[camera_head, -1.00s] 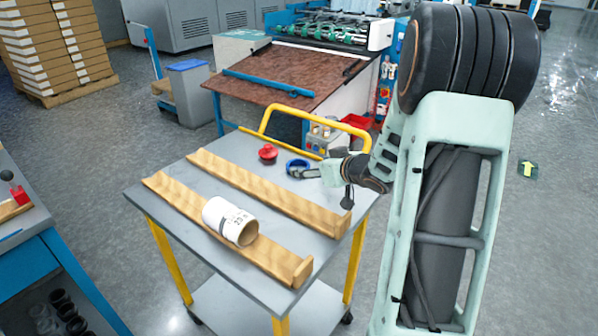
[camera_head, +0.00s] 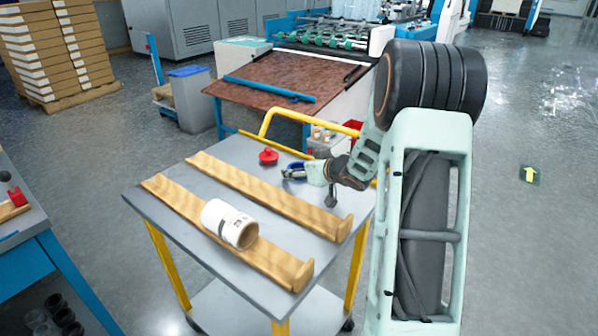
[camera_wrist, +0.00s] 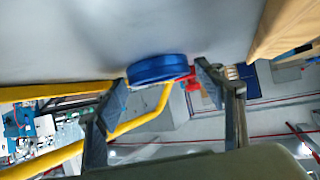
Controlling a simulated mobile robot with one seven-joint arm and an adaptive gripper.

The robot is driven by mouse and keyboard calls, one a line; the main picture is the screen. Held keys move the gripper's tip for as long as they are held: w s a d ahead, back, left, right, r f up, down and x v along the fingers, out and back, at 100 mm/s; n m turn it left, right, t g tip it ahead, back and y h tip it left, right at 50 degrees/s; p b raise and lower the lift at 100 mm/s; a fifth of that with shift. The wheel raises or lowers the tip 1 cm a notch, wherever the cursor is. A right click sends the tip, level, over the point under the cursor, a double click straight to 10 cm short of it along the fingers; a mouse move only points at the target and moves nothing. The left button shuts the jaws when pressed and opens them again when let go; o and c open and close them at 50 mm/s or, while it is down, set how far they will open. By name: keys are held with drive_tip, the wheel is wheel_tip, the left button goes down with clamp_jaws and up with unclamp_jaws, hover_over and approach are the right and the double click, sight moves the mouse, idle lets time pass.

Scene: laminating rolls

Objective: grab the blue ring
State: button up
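The blue ring (camera_head: 295,165) lies on the grey cart top (camera_head: 240,152) near its back edge, partly hidden by my gripper (camera_head: 294,174) in the head view. In the wrist view the blue ring (camera_wrist: 157,69) shows between the two fingertips of my gripper (camera_wrist: 163,80). The fingers are spread apart, one on each side of it. The left fingertip is close to the ring; a gap shows at the right one. I cannot tell whether the left fingertip touches it.
A red knob-like object (camera_head: 268,156) stands left of the ring. Two wooden rails (camera_head: 268,196) lie across the cart, the nearer one bearing a white roll (camera_head: 229,223). A yellow handle (camera_head: 300,116) rises behind the ring. The cart's left back corner is clear.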

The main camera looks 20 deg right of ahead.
drive_tip(key=c, duration=0.9)
